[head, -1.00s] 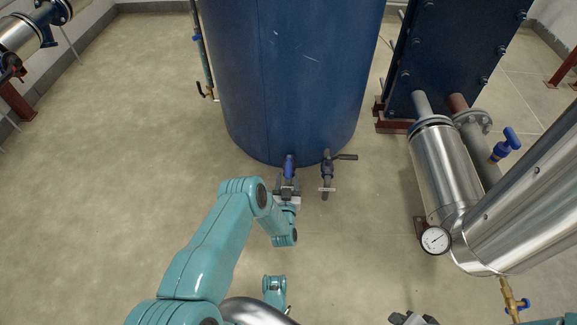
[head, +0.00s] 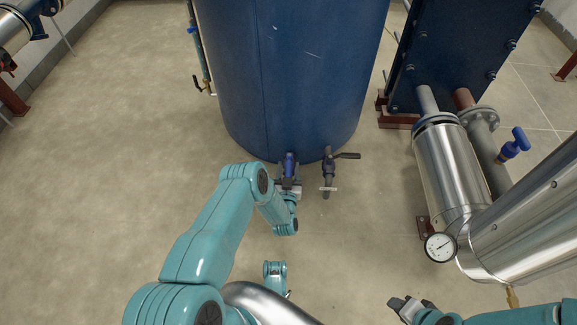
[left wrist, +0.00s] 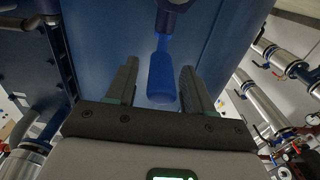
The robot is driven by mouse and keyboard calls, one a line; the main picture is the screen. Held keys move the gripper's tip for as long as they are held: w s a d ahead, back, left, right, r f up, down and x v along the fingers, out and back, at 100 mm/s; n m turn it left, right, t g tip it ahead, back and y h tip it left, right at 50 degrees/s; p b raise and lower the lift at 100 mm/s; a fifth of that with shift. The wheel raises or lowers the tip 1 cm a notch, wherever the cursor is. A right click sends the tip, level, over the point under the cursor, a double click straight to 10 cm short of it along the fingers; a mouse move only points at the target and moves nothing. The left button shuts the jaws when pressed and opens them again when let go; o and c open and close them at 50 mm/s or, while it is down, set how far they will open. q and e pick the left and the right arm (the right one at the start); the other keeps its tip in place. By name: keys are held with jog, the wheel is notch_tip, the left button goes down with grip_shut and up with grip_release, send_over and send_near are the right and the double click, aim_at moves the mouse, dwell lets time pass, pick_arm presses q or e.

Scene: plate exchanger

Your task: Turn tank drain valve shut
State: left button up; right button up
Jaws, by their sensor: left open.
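The blue tank (head: 290,80) stands upright on the floor. At its foot a valve with a blue handle (head: 289,160) sticks out; the handle also shows in the left wrist view (left wrist: 162,80), hanging between my fingers. My left gripper (head: 289,181) is open right at this handle, one finger on each side, with no clear contact; its fingers also show in the left wrist view (left wrist: 160,88). A second valve with a dark lever (head: 347,156) sits just to the right, its lever pointing right. My right gripper (head: 405,306) is low at the bottom edge, away from the valves; its jaws are unclear.
To the right stand a steel-clad pipe (head: 450,170) with a round gauge (head: 440,247), a blue-handled valve (head: 514,144) and a dark plate exchanger (head: 452,50). A thin pipe (head: 201,50) runs beside the tank. The floor (head: 100,170) on the left is clear.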

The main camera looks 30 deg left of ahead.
dwell(0.3)
pick_arm(q)
grip_shut()
jog(key=shift+d, duration=0.1)
